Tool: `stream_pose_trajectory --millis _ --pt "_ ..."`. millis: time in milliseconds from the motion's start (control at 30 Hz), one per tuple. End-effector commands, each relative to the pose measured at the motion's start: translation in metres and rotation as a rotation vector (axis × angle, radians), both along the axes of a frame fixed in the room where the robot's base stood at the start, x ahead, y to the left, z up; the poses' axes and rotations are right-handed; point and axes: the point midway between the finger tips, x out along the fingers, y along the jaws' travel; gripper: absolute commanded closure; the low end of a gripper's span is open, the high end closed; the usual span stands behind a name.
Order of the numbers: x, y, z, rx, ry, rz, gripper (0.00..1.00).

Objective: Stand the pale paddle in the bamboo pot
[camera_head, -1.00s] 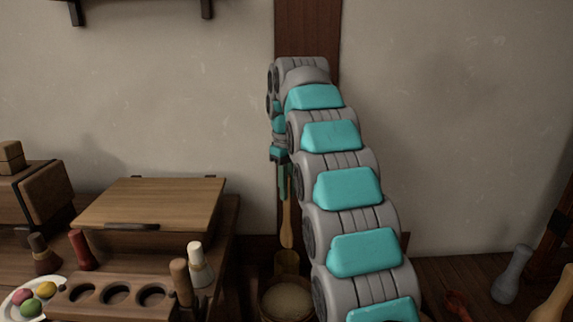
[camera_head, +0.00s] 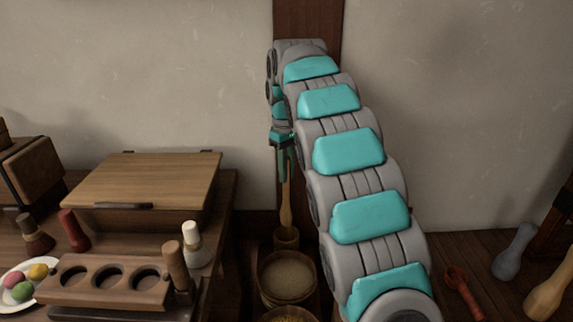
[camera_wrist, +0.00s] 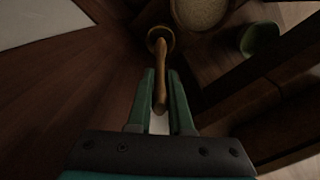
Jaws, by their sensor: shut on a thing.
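My gripper (camera_head: 286,168) points downward near the wall and is shut on the upper part of the pale paddle (camera_head: 286,205). The paddle hangs about upright, its wider end down. The bamboo pot (camera_head: 286,240) stands directly below, and the paddle's lower end meets its mouth. In the wrist view my gripper (camera_wrist: 161,78) has the paddle (camera_wrist: 160,70) between its fingers, and the paddle's far end overlaps the pot (camera_wrist: 153,40). I cannot tell how far inside the pot that end is.
A tub of grain (camera_head: 287,275) stands close in front of the pot. A lidded wooden box (camera_head: 145,190) is to the left, with a rack with round holes (camera_head: 105,285) before it. A red ladle (camera_head: 463,290) and grey pestle (camera_head: 514,252) lie at right, beyond my arm.

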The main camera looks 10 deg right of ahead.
Motion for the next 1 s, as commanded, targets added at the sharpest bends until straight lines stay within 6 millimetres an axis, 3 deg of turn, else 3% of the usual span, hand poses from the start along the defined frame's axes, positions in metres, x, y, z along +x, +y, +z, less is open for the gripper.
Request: stream_pose_trajectory --millis 1000 --pt "0.0 0.0 -0.075 0.0 -0.001 0.001 1.0"
